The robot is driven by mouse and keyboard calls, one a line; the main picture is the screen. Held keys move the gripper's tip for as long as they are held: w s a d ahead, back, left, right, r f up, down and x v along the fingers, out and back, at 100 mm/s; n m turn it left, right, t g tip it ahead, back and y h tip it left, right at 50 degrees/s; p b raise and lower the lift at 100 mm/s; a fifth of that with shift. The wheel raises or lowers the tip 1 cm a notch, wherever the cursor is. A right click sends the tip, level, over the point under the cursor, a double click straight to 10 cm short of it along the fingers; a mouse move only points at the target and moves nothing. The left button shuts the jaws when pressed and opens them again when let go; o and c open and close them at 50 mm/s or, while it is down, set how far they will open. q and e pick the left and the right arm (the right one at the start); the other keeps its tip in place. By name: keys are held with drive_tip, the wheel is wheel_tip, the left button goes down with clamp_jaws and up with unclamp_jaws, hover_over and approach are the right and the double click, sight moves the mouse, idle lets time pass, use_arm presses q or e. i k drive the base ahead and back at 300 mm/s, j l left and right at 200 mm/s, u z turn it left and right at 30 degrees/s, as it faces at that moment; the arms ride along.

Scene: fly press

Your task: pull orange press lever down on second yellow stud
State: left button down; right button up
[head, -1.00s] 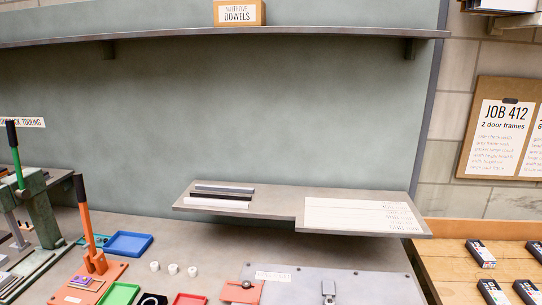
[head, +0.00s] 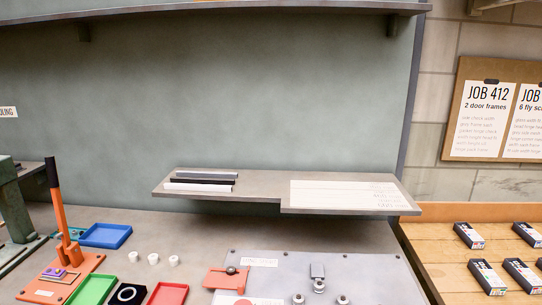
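The orange press lever (head: 58,205) has a black handle and stands nearly upright on an orange base plate (head: 85,278) at the lower left in the head view. A small purple and yellow piece (head: 60,274) sits on that plate in front of the lever; I cannot make out a yellow stud clearly. Neither of my grippers is in view, and nothing is touching the lever.
Blue (head: 106,235), green (head: 91,291) and red (head: 168,294) trays lie around the press. Several white cylinders (head: 153,258) stand on the bench. A grey plate with fittings (head: 385,285) lies at right. A low shelf (head: 262,197) overhangs the back; small boxes (head: 487,276) lie far right.

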sight(53, 178)
drive_tip(key=i+j+u, duration=0.1)
drive_tip(key=u, duration=1.25)
